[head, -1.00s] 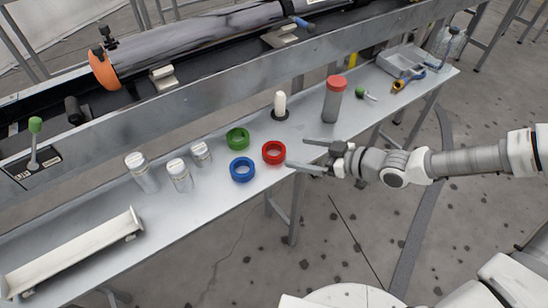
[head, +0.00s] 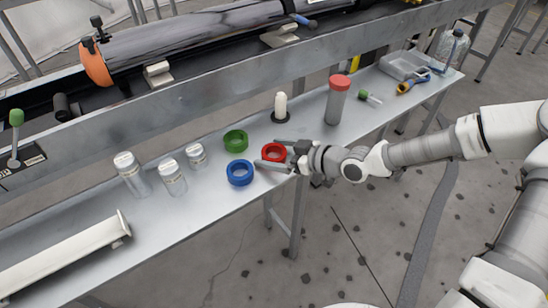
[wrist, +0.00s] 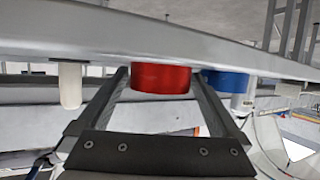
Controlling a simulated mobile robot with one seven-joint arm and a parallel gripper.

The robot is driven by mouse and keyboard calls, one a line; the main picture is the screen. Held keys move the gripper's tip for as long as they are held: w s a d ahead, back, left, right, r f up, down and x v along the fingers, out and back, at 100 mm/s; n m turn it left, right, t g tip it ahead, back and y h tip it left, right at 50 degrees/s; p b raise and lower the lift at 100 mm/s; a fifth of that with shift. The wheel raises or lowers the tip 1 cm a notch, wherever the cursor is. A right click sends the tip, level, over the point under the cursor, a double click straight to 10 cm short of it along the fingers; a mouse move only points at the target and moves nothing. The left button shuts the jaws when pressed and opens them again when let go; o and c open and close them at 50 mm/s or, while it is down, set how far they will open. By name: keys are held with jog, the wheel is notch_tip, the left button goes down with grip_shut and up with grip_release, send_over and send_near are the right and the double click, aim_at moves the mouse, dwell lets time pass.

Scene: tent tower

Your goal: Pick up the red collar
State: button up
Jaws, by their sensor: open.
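The red collar (head: 274,152) is a short ring lying flat on the metal bench. In the wrist view the red collar (wrist: 161,79) shows between the two fingers, toward their tips. My gripper (head: 273,154) is open, with one finger on the far side of the collar and one on the near side. I cannot tell whether either finger touches it. The wrist view also shows my gripper (wrist: 160,85) with nothing clamped.
A blue collar (head: 240,172) lies close to the left of the near finger, and a green collar (head: 236,141) lies behind it. A white peg (head: 280,106) stands behind the red collar. A red-capped jar (head: 336,104) stands to the right; several clear jars (head: 172,178) stand left.

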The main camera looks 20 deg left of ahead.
jog(key=c, duration=1.4)
jog(key=shift+r, duration=0.1)
